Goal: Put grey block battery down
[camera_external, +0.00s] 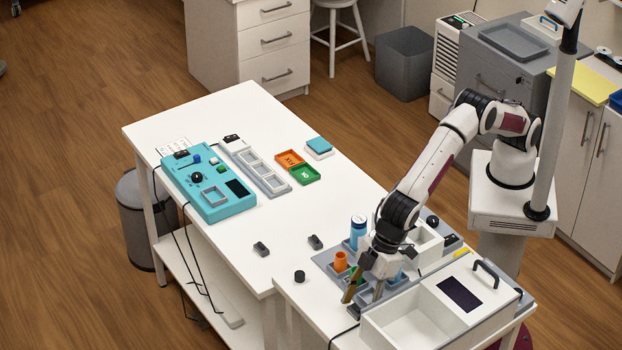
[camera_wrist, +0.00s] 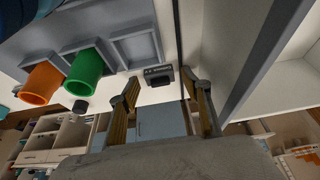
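A small dark grey block (camera_wrist: 158,75) shows in the wrist view on a white surface, beside the grey tray. It lies between and beyond the fingertips of my gripper (camera_wrist: 163,98), with clear gaps on both sides. My gripper is open, and I see nothing held. Two other dark grey blocks, a left one (camera_external: 261,248) and a right one (camera_external: 315,242), lie apart on the white table.
Orange (camera_wrist: 41,83) and green (camera_wrist: 84,73) cups stand in the tray near my gripper. A blue bottle (camera_external: 358,229) stands behind it. A white open box (camera_external: 410,318) is close on the right. A black cylinder (camera_external: 299,276) stands left. The middle table is mostly clear.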

